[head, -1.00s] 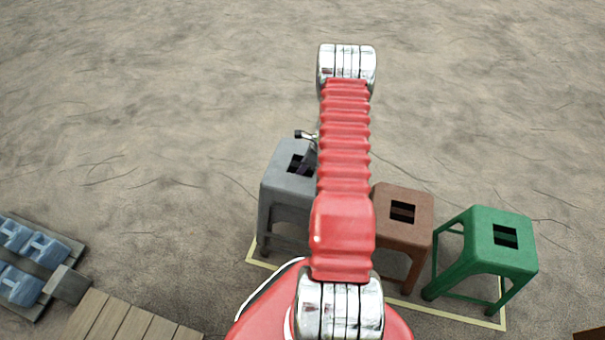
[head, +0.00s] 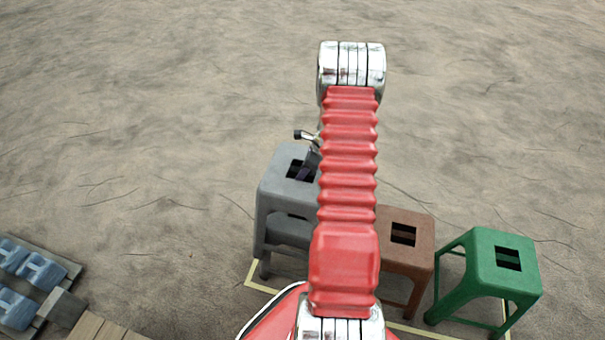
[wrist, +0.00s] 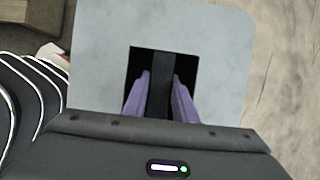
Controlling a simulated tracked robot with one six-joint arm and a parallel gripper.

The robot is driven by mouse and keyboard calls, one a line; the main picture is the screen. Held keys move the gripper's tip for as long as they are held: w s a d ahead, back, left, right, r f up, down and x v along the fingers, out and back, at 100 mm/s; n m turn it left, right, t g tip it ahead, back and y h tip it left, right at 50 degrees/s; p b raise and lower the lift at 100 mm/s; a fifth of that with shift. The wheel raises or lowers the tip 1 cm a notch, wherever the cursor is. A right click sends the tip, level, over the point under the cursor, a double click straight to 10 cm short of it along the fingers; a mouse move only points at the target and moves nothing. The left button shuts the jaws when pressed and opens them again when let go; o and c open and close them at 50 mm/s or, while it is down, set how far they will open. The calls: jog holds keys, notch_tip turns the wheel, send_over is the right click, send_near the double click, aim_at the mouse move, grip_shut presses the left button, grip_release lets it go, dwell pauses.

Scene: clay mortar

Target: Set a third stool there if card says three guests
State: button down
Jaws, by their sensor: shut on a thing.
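My gripper (wrist: 160,100) is shut on the grey stool (head: 272,205), its purple fingers on either side of a dark bar in the seat's square hole. The stool also fills the wrist view (wrist: 225,60), and my arm hides its right part in the head view. It hangs upright, a little raised. Below its seat a grey surface and a leg show; I cannot tell whether these belong to a second stool. A brown stool (head: 420,225) and a green stool (head: 520,282) stand to its right. No card is in view.
A yellow outline (head: 262,288) on the ground runs around the stools. At lower left lie blue H-shaped blocks (head: 15,305) on a pallet, a grey block (head: 62,308) and wooden planks (head: 90,328). The sandy ground behind the stools is clear.

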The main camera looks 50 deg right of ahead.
jog(key=shift+r, duration=0.1)
dwell(0.3)
notch_tip(320, 180, up, 23)
jog(key=shift+r, duration=0.2)
dwell(2.3)
jog(key=shift+w, duration=0.1)
jog(key=w+a+n+g, duration=0.2)
jog(key=w+a+n, duration=0.1)
jog(key=a+n, duration=0.7)
jog(key=w+a+n+g+h, duration=0.1)
jog(key=w+a+n+g, duration=0.2)
jog(key=a+n, duration=0.7)
jog(key=w+a+f+n+g+h, duration=0.1)
jog(key=w+a+n+g, duration=0.2)
jog(key=a+n, duration=0.7)
jog(key=a, duration=0.9)
jog(key=shift+w+a+n, duration=0.15)
jog(key=shift+a+n, duration=0.15)
jog(key=shift+a, duration=0.05)
